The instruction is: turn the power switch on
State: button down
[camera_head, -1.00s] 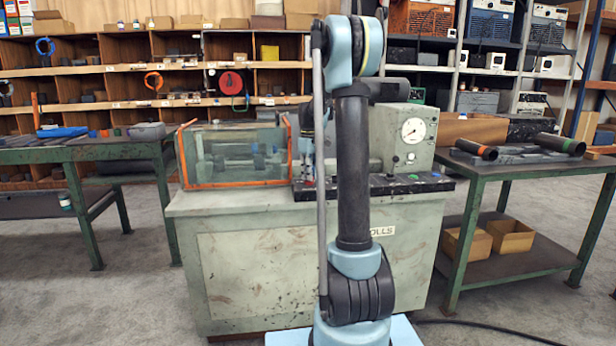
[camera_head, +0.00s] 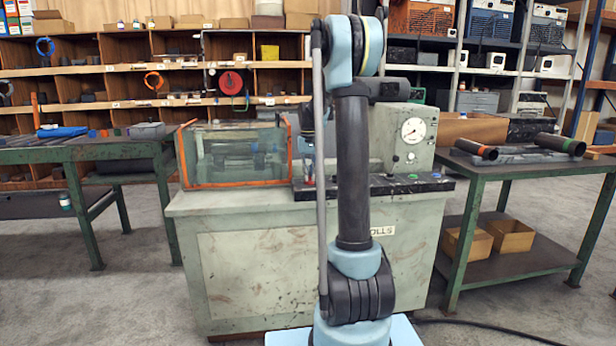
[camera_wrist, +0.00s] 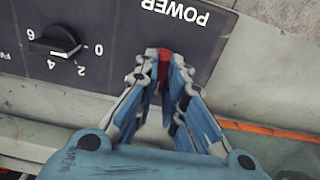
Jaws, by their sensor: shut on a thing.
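The power switch (camera_wrist: 163,62) is a small red part on a dark panel, just under the white word POWER in the wrist view. My gripper (camera_wrist: 162,70) has its blue and grey fingers on either side of the switch, with their tips closed on it. The fingers cover much of the switch, so its position cannot be read. In the head view, my arm hides most of the gripper.
A black knob (camera_wrist: 54,41) with a number scale sits left of the switch. The dark panel (camera_head: 400,184) lies on a grey bench machine with a round gauge (camera_head: 413,130). An orange-edged clear guard (camera_head: 222,183) stands to its left.

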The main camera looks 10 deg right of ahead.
jog(key=m, duration=0.4)
jog(key=shift+m, duration=0.4)
jog(key=shift+w+m, duration=0.1)
jog(key=shift+m, duration=2.1)
jog(key=c, duration=1.7)
grip_release()
notch_tip(320, 180, up, 12)
